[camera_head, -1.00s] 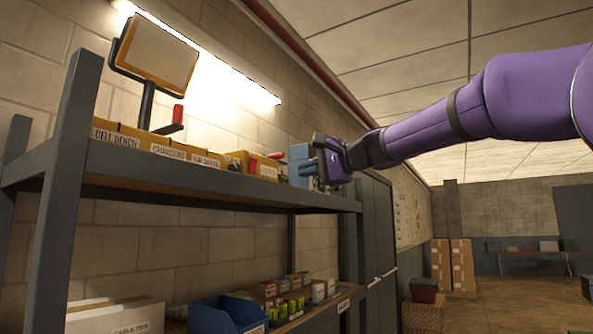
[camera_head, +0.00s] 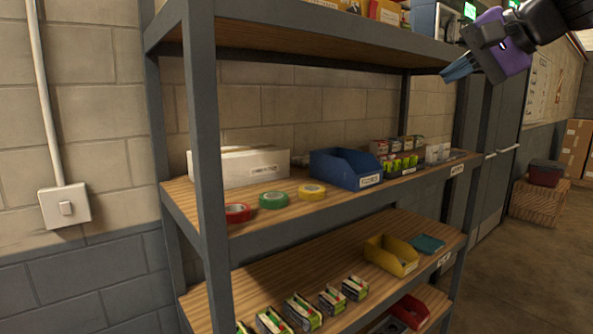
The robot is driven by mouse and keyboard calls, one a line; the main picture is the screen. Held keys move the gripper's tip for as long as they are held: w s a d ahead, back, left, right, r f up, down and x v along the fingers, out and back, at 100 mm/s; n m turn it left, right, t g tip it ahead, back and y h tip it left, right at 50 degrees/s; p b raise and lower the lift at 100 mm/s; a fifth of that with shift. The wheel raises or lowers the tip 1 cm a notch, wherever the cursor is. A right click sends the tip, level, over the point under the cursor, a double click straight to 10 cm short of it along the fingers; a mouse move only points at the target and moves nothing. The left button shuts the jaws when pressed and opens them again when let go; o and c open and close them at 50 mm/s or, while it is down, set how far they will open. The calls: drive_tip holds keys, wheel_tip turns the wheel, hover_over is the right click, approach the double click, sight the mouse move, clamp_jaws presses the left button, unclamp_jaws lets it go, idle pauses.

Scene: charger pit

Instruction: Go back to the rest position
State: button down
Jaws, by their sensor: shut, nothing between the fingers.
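My gripper (camera_head: 458,72) is at the top right of the head view, in front of the right end of the shelf rack's upper board. Its blue fingers point down and left and are together, with nothing between them. The purple and dark wrist of my arm runs out of the picture at the top right. The gripper hangs in the air, apart from the goods on the middle board.
The rack's middle board (camera_head: 350,205) holds a white box (camera_head: 240,167), tape rolls (camera_head: 273,201), a blue bin (camera_head: 346,168) and small boxes. A yellow bin (camera_head: 391,256) and several packs stand lower. Cabinets (camera_head: 500,150) stand right of it. Open floor (camera_head: 510,275) lies at the right.

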drive_tip(key=s+d+f+n+g+h, duration=0.2)
drive_tip(key=s+f+n+h, duration=0.1)
drive_tip(key=s+f, duration=0.7)
drive_tip(key=s+d+f+n+g+h, duration=0.2)
drive_tip(key=s+f+n+h, duration=0.2)
drive_tip(key=s+f, duration=0.6)
wheel_tip(320, 180, down, 3)
drive_tip(key=shift+f+g, duration=0.1)
drive_tip(key=shift+g, duration=0.2)
drive_tip(key=c, duration=1.8)
unclamp_jaws()
